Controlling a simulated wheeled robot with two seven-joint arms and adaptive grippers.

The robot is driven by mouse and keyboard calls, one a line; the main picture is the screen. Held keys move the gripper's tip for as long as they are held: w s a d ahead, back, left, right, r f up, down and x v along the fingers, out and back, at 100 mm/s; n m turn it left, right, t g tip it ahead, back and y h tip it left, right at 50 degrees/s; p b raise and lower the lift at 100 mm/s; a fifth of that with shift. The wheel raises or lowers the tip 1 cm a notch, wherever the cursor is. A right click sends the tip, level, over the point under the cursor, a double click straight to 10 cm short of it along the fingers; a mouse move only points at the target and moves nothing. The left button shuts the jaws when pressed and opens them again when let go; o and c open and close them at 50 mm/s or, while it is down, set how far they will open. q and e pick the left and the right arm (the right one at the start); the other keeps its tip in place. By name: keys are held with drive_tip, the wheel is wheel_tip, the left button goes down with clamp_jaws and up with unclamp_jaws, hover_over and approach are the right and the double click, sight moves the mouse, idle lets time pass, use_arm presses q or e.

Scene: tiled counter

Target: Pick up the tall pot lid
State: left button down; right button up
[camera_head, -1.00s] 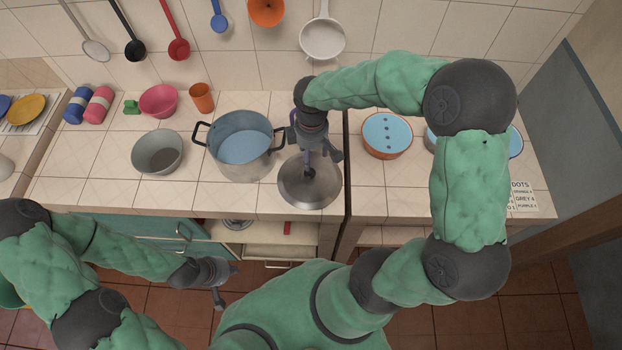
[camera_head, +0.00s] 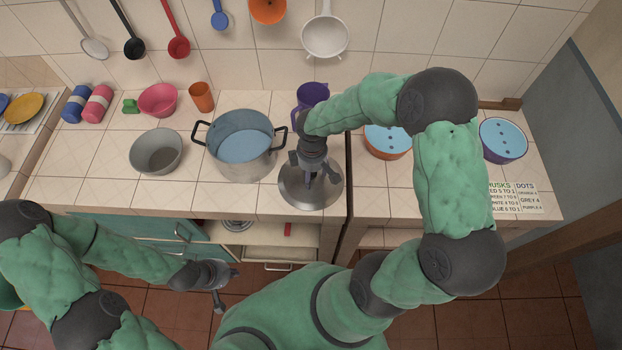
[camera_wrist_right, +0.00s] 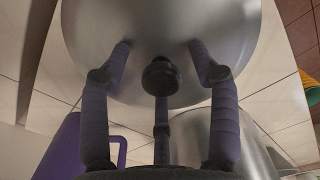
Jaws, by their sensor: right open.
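The lid is a round, shiny steel disc (camera_head: 327,194) lying on the counter near its front edge, right of the tall pot (camera_head: 240,158). In the right wrist view the lid (camera_wrist_right: 165,25) fills the top, and its dark round knob (camera_wrist_right: 160,76) faces the palm. My right gripper (camera_head: 312,170) is over the lid from above and behind. Its fingers are spread on both sides of the knob and apart from it, with a third finger below it in the wrist picture. My left gripper (camera_head: 226,289) hangs open and empty in front of the counter, low down.
A grey bowl (camera_head: 157,152) stands left of the pot. A purple jug (camera_head: 312,94) stands behind my right gripper. An orange pot (camera_head: 388,142) and a purple pot (camera_head: 502,140) with blue tops are to the right, beside a printed card (camera_head: 515,198).

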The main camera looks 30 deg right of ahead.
drive_tip(key=shift+r, duration=0.1)
clamp_jaws()
